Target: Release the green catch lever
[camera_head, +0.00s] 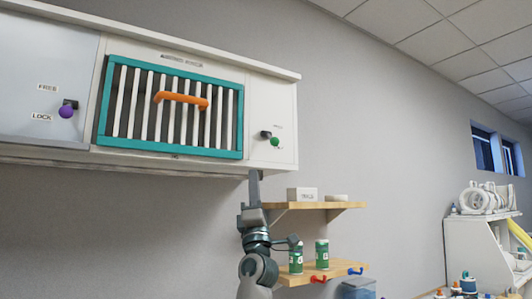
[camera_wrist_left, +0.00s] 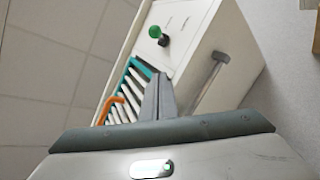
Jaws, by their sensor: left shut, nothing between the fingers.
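The green catch lever (camera_head: 274,142) has a round green knob on a dark pivot, on the white panel right of the barred door. The knob sits low and right of its pivot; the small labels beside it are unreadable. It also shows in the left wrist view (camera_wrist_left: 155,32), upper middle. My left gripper (camera_head: 254,173) is shut and empty, pointing up near the cabinet's lower edge, below the lever in the picture and apart from it. Its fingers also show in the left wrist view (camera_wrist_left: 158,92). My right gripper is not in view.
The teal-framed barred door (camera_head: 170,149) has an orange handle (camera_head: 181,100). A purple-knobbed lever (camera_head: 66,111) is left, by FREE and LOCK labels. Wooden shelves (camera_head: 345,205) with a white box and green cans stand right of my left arm.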

